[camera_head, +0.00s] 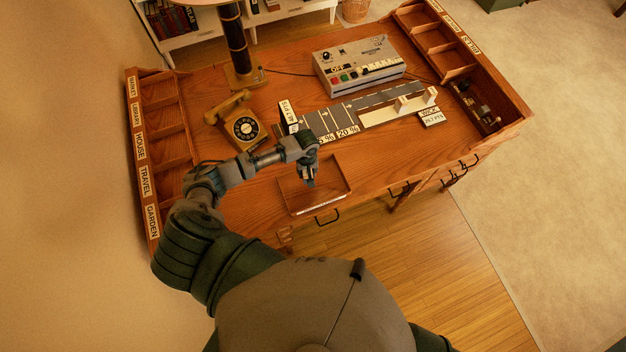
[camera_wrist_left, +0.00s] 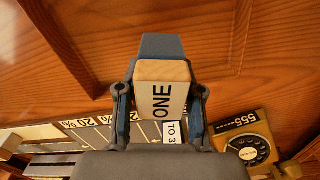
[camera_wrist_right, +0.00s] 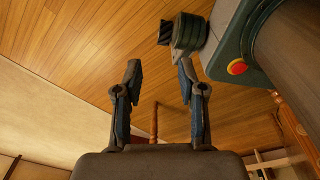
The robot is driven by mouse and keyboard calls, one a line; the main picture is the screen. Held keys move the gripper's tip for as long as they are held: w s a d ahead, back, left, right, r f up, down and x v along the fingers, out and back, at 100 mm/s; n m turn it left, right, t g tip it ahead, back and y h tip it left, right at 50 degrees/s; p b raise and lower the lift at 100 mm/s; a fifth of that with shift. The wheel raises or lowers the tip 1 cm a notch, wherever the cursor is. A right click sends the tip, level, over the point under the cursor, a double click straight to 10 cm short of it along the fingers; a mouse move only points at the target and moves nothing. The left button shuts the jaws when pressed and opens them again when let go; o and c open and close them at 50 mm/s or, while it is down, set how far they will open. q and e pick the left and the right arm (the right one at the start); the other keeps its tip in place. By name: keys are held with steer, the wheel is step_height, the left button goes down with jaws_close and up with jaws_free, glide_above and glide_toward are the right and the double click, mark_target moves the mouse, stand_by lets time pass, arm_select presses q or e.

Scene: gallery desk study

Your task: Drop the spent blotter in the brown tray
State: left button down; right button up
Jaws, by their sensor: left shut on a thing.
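My left gripper (camera_head: 308,176) is over the brown tray (camera_head: 335,180) at the desk's near edge. In the left wrist view its fingers (camera_wrist_left: 160,95) are shut on a block, apparently the spent blotter (camera_wrist_left: 153,72). The block has a pale wooden face with black letters reading "ONE" and a blue-grey part beyond it. Part of its lettering may be hidden. I cannot tell whether the block touches the tray floor. My right gripper (camera_wrist_right: 160,78) is open and empty in the right wrist view, over the wooden floor, and is out of the head view.
Behind the tray are a marked grey strip (camera_head: 330,118) and a cream holder (camera_head: 400,108). A brass telephone (camera_head: 243,127) stands left, near a lamp column (camera_head: 238,45). A grey control box (camera_head: 358,67) is at the back. Compartment racks (camera_head: 165,130) (camera_head: 450,55) line both sides.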

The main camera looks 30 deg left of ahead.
arm_select(q)
steer(key=shift+d+f, duration=0.1)
steer(key=shift+f, duration=0.4)
step_height(320, 180, down, 4)
steer(key=b, duration=0.3)
steer(key=shift+d, duration=0.1)
steer(key=shift+f+b, duration=0.35)
steer(key=shift+b, duration=0.25)
steer(key=shift+a, duration=0.25)
steer(key=c, duration=0.7)
jaws_free()
steer(key=shift+r, duration=0.1)
steer(key=shift+o, duration=0.2)
steer(key=shift+d, duration=0.15)
step_height(320, 180, up, 12)
steer(key=shift+f, duration=0.1)
